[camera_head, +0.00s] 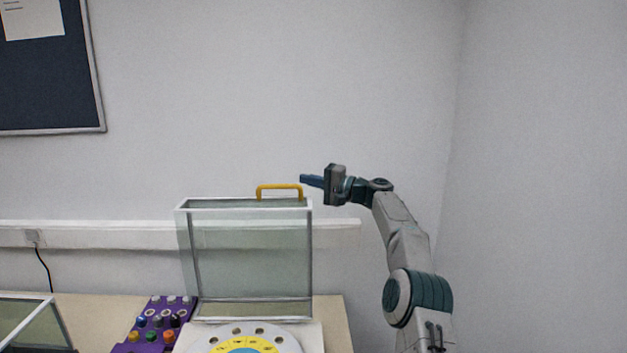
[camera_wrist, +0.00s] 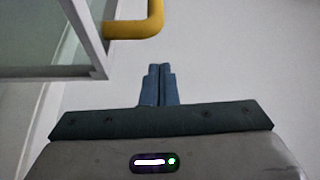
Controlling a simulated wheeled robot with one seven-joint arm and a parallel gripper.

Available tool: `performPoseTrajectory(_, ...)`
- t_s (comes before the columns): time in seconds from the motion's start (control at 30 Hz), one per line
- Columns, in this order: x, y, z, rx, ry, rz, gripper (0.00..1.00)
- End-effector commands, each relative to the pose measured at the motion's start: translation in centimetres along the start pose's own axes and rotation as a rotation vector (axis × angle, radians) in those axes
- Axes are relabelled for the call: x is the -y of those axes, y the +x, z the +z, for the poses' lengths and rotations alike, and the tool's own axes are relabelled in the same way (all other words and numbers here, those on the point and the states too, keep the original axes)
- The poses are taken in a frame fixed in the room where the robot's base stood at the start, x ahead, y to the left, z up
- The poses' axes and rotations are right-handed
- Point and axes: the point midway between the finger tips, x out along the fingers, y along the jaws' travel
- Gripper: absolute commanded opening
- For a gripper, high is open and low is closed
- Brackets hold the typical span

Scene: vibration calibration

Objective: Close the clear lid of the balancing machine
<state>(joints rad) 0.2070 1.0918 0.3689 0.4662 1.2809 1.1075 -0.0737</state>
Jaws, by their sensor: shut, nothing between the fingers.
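The clear lid (camera_head: 252,262) of the balancing machine stands upright, open, with a pale frame and a yellow handle (camera_head: 279,187) on its top edge. Below it is the machine's white disc (camera_head: 281,347) with a yellow and blue centre. My gripper (camera_head: 303,180) is just right of the handle at about its height, pointing left, shut and empty. In the wrist view, the shut blue fingers (camera_wrist: 158,72) are apart from the yellow handle (camera_wrist: 135,30), which lies ahead and slightly left. The lid's frame corner (camera_wrist: 85,65) shows at upper left.
A purple panel (camera_head: 128,347) with several knobs and buttons sits left of the machine on the wooden table (camera_head: 100,305). Another glass-sided case (camera_head: 25,320) is at the far left. A white wall rail (camera_head: 100,233) runs behind. The space above the lid is clear.

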Motion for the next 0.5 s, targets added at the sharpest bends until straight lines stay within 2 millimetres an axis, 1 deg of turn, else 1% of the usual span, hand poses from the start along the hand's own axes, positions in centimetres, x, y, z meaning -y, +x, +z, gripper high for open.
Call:
performPoseTrajectory(0.23, -0.3, -0.5, 1.3, -0.001, 0.000, 0.003, 0.00)
performPoseTrajectory(0.5, -0.1, -0.9, 2.5, -0.001, 0.000, 0.002, 0.00)
